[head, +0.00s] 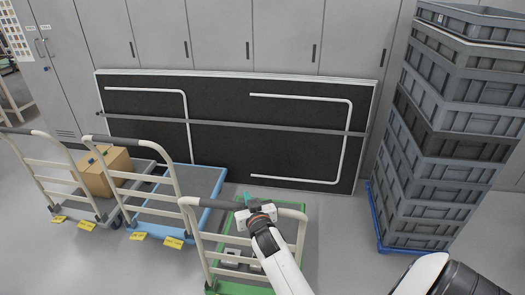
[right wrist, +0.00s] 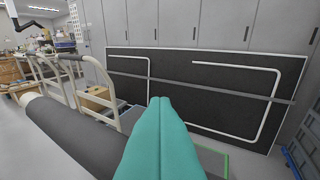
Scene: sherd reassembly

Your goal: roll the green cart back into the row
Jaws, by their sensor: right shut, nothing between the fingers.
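The green cart (head: 236,289) stands at the lower middle of the head view, with a beige tubular frame and a dark grey handle bar. My right gripper (head: 248,203) is at the top of this handle, near its middle. In the right wrist view its teal fingers (right wrist: 160,103) are shut together with nothing between them. The dark handle bar (right wrist: 72,135) runs beside them on the left; I cannot tell whether they touch it. My right arm hides part of the cart. The row holds a blue cart (head: 203,182) and a grey cart (head: 146,167). My left gripper is out of view.
A cardboard box (head: 104,173) sits on the grey cart. A black panel (head: 225,115) leans on grey lockers behind. Stacked grey crates (head: 440,150) stand on a blue base at right. Floor between cart and crates is clear.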

